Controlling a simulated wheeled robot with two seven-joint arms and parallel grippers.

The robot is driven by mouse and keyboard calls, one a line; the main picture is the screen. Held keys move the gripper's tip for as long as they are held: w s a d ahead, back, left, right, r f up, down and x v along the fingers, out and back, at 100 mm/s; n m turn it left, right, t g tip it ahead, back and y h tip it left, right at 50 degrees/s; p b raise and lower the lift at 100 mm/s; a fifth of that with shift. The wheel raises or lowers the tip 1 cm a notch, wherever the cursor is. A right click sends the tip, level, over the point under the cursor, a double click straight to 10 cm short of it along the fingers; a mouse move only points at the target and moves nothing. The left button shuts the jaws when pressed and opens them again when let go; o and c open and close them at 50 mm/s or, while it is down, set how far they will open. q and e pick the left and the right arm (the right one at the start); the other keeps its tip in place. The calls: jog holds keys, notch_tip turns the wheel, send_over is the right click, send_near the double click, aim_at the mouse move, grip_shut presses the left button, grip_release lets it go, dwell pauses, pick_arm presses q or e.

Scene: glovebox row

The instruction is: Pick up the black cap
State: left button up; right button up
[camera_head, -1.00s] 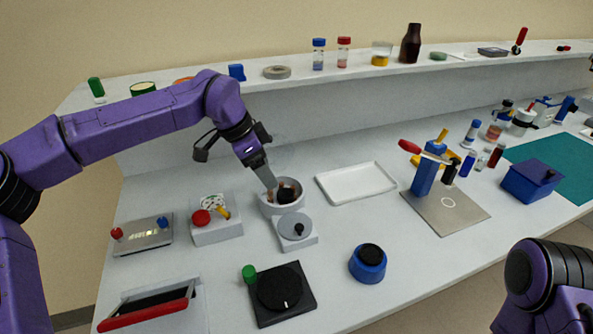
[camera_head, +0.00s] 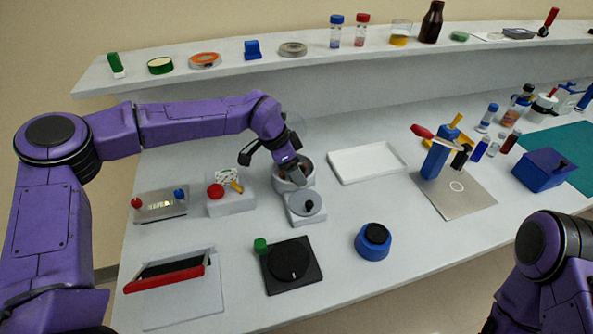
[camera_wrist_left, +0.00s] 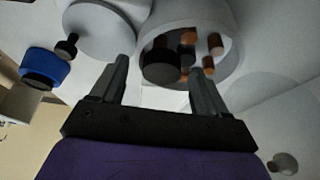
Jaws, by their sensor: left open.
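A white round pot (camera_head: 306,181) stands behind a grey-lidded block (camera_head: 305,208). In the left wrist view the pot (camera_wrist_left: 235,45) is open and holds a dark round piece (camera_wrist_left: 160,66), which looks like the black cap, beside several brown pegs (camera_wrist_left: 214,44). My left gripper (camera_head: 294,176) is at the pot's mouth from above and hides most of its inside in the head view. In the wrist view the left gripper (camera_wrist_left: 160,70) is open, with the dark piece showing between its fingertips; I cannot tell whether they touch it. My right gripper is out of view.
The grey lid with a black knob (camera_head: 310,205) is close in front of the pot. A white tray (camera_head: 366,162) lies to the right, a red-buttoned box (camera_head: 230,202) to the left. A blue jar with a black top (camera_head: 373,243) stands front right.

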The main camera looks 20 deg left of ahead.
pick_arm(q)
jog(key=shift+w+f, duration=0.1)
jog(key=shift+w, duration=0.05)
jog(key=c, duration=1.1)
